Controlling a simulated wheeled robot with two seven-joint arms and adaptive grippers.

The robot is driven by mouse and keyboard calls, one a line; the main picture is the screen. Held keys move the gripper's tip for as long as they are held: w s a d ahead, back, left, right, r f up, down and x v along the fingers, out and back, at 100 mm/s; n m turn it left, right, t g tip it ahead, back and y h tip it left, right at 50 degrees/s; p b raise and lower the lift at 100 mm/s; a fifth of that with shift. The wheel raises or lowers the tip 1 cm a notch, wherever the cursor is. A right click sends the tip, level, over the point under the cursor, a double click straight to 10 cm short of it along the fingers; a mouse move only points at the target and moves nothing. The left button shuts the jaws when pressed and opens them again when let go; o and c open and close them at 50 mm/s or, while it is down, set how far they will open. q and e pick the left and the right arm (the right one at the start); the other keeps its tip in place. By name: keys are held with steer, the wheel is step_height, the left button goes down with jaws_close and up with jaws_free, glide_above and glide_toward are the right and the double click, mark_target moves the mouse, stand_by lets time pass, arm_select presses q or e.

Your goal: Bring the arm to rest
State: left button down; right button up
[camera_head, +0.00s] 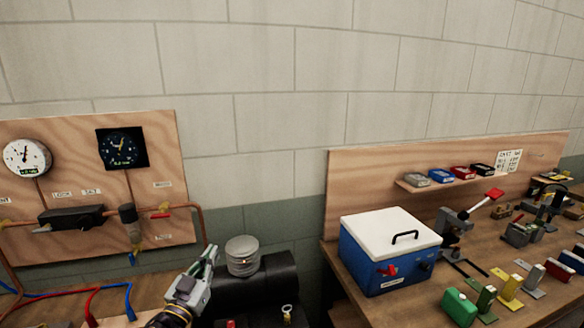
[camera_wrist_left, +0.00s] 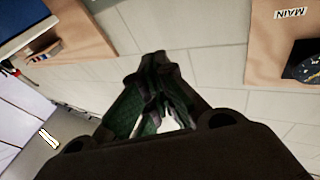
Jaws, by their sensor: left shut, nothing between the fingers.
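My left gripper (camera_head: 208,256) comes up from the bottom of the head view, just left of a grey round canister. Its fingers also show in the left wrist view (camera_wrist_left: 158,60), where they meet at the tips. It is shut and empty, with the block wall beyond it. My right gripper does not show in either view.
A gauge board (camera_head: 95,190) with pipes and coloured hoses stands at the left. A grey round canister (camera_head: 242,255) stands by a black cylinder (camera_head: 255,288). A blue cooler box (camera_head: 388,252) sits on the right bench (camera_head: 405,308) with several small tools. The upper wall is clear.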

arm_select(q)
steer(key=s+a+f+n+g+y, duration=0.25)
steer(key=s+f+g+y, duration=0.2)
steer(key=f, duration=0.25)
steer(key=s+a+f+n+g+y, duration=0.25)
steer(key=s+f, duration=0.25)
steer(key=f, duration=0.3)
steer(key=s+d+f+m+g+h, duration=0.15)
steer(key=s+f+g, duration=0.3)
steer(key=s, duration=0.45)
steer(key=s+d+f+m+g+h, duration=0.1)
steer(key=s+d+f+m+g, duration=0.25)
steer(key=s, duration=0.55)
step_height(320, 180, down, 33)
steer(key=s+n+g, duration=0.2)
steer(key=s+a+f+g, duration=0.1)
steer(key=s+a+f, duration=0.1)
steer(key=s+f, duration=0.8)
steer(key=s+a+f+b, duration=0.1)
steer(key=s+a+f, duration=0.1)
steer(key=s+f, duration=0.9)
steer(key=shift+s+a+f+m+g, duration=0.15)
steer(key=shift+s+a+m+g, duration=0.2)
steer(key=shift+s, duration=0.6)
